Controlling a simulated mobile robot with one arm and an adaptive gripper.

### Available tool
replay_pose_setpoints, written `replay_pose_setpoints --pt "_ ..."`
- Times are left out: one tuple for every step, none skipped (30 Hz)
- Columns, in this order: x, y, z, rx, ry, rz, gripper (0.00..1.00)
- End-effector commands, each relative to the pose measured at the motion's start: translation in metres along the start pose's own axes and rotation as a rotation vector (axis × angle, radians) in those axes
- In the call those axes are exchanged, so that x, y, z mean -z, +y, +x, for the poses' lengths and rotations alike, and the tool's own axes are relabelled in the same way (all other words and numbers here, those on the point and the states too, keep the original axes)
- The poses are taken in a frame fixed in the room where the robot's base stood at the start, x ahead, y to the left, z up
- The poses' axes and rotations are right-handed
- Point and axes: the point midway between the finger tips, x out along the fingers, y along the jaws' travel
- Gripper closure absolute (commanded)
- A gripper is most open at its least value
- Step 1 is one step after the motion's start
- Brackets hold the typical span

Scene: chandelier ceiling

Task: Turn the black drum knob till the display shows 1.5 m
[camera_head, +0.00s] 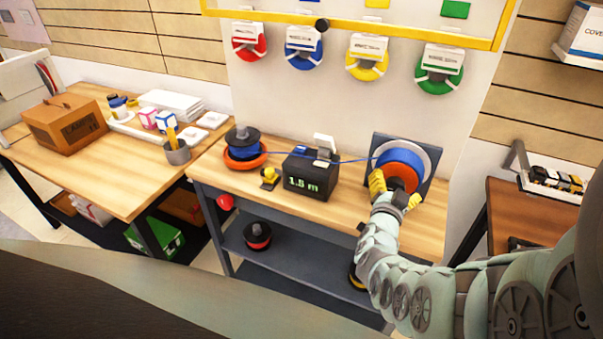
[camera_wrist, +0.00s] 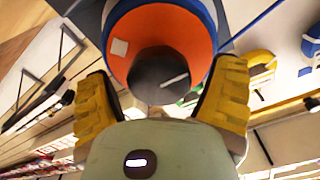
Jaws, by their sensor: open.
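The black drum knob (camera_wrist: 160,76) with a white line on it sits at the centre of the orange drum face (camera_wrist: 125,45) in the wrist view. My gripper (camera_wrist: 166,100) is open, its yellow fingers on either side of the knob with gaps visible. In the head view my gripper (camera_head: 392,190) is at the front of the drum, which carries blue wire (camera_head: 401,158) and stands against a dark panel; the knob is hidden there. The black measuring box with the display (camera_head: 303,184) stands left of the drum and reads 1.5 m in green.
A spool stack (camera_head: 242,147) stands at the left of the wooden bench (camera_head: 222,177), and a blue wire runs from it past the measuring box to the drum. A small yellow-and-black item (camera_head: 269,178) lies between them. Coloured coils hang on the wall board behind.

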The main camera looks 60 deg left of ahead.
Motion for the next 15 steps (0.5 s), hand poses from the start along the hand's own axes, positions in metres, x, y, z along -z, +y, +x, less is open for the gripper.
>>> replay_pose_setpoints --pt "0.0 0.0 -0.001 0.0 0.0 0.0 0.15" --pt "0.0 0.0 -0.002 0.001 0.0 0.001 0.15" --pt "0.0 0.0 -0.004 0.001 0.001 0.002 0.15" --pt "-0.001 0.0 -0.005 0.001 0.001 0.002 0.15" --pt "-0.001 0.0 -0.007 0.001 0.001 0.002 0.15" --pt "-0.002 0.0 -0.011 0.0 -0.002 0.002 0.15" --pt "-0.003 0.0 -0.013 0.0 -0.003 0.002 0.15" --pt "-0.003 0.0 -0.015 0.0 -0.004 0.002 0.15" --pt "-0.002 0.0 -0.018 0.001 -0.002 0.003 0.15" --pt "-0.001 0.0 -0.021 0.001 -0.001 0.003 0.15" --pt "-0.002 0.001 -0.024 0.0 -0.003 0.002 0.15" --pt "-0.002 0.001 -0.027 -0.001 -0.003 0.0 0.15" --pt "0.0 0.001 -0.029 -0.002 0.0 0.0 0.15" --pt "0.001 0.001 -0.031 -0.002 0.003 0.0 0.15" --pt "0.0 0.001 -0.037 -0.001 0.001 0.001 0.15"
